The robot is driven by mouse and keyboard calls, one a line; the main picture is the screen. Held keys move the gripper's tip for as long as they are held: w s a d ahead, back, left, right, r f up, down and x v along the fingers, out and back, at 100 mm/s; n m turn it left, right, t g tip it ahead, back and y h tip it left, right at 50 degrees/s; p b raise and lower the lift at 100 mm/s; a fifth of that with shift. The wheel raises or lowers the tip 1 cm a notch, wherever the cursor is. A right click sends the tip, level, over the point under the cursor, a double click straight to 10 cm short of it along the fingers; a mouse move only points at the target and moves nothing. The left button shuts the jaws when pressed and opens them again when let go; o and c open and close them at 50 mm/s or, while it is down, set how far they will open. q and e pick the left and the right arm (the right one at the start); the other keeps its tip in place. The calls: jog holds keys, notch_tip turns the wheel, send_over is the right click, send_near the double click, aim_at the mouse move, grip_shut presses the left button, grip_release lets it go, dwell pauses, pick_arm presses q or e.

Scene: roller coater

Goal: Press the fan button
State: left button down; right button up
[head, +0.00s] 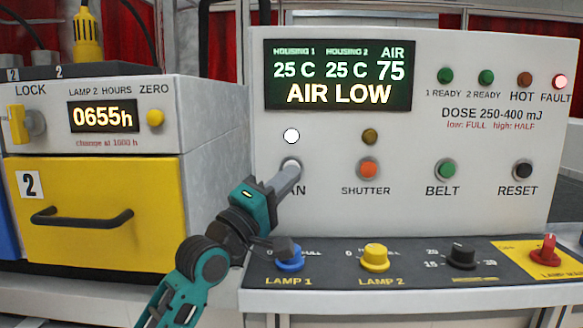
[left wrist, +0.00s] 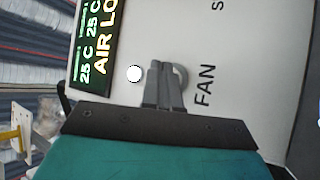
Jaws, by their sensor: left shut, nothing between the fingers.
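The fan button (head: 292,163) is a whitish round button on the light grey control panel, above the partly covered label "FAN". My left gripper (head: 290,172) is shut and empty, with its fingertips at the button; the head view does not settle whether they touch it. In the left wrist view the shut fingers (left wrist: 164,72) lie over the button, and part of its round rim (left wrist: 182,75) shows beside them. A white round lamp (head: 291,135) above the button is bright; it also shows in the left wrist view (left wrist: 134,74). My right gripper is not in view.
The display (head: 338,75) reads "AIR LOW" and AIR 75. The shutter button (head: 369,168) is to the right. The blue LAMP 1 knob (head: 289,261) sits close below my arm. A yellow drawer (head: 100,200) is at left.

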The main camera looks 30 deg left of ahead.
pick_arm(q)
jog(key=s+d, duration=0.1)
jog(key=s+p, duration=0.1)
jog(key=s, duration=0.1)
jog(key=s+d+p, duration=0.1)
jog(key=shift+s+d, duration=0.15)
jog(key=shift+d, duration=0.15)
dwell(0.7)
jog(key=shift+f, duration=0.1)
